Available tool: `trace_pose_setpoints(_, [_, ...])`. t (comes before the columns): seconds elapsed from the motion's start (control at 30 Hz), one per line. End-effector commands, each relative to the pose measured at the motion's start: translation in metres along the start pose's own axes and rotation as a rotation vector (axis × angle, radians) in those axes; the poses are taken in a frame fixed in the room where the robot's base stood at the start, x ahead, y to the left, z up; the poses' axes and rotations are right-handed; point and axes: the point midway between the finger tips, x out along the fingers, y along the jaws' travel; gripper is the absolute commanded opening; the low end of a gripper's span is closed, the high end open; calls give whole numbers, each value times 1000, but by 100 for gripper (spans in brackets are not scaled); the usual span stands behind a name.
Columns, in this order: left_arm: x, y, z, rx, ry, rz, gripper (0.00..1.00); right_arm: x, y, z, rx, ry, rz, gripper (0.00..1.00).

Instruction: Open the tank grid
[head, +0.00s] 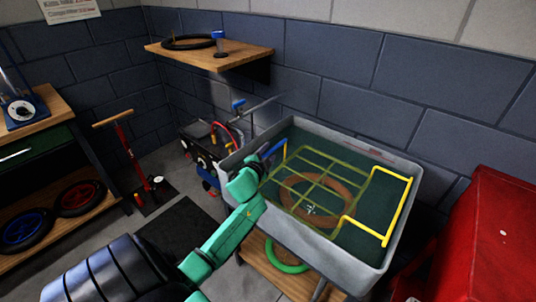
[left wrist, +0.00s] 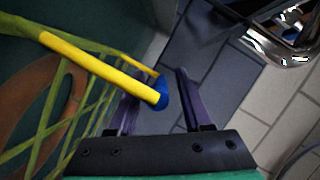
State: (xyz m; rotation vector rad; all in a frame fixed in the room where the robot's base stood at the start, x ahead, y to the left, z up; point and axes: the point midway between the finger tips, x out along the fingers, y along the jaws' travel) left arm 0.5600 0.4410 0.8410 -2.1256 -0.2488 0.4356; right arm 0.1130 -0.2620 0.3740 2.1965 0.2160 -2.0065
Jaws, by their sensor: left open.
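The grey tank (head: 375,262) stands right of centre in the head view, with dark green inside. The yellow-green grid (head: 322,178) lies across its opening, with a brown ring (head: 345,190) under the bars. A bright yellow handle bar (head: 405,205) stands at the grid's right side. My left gripper (head: 268,158) is at the tank's left rim, by the grid's left side. In the left wrist view the open jaws (left wrist: 158,105) have a yellow bar (left wrist: 95,63) with a blue end (left wrist: 160,93) between them; I cannot tell whether they touch it. My right gripper is not in view.
A red cabinet (head: 490,240) stands close to the tank's right. A wooden shelf (head: 235,55) hangs on the wall behind, holding a black ring and a small item. A bench with wheels (head: 80,198) is at the left. A green ring (head: 287,262) sits below the tank.

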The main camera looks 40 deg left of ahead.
Motion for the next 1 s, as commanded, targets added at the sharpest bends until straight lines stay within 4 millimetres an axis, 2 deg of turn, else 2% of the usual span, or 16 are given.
trace_pose_setpoints(0.07, [0, 0, 0, 0, 0, 0, 50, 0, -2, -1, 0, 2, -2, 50])
trace_pose_setpoints(0.13, [0, 0, 0, 0, 0, 0, 30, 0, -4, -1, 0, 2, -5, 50])
trace_pose_setpoints(0.2, [0, 0, 0, 0, 0, 0, 4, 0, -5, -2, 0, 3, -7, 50])
trace_pose_setpoints(0.23, [-1, 0, 0, 0, 0, 0, 0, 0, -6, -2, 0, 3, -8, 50])
trace_pose_setpoints(1.0, [-1, 1, 0, -1, -1, 1, 0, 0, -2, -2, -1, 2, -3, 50])
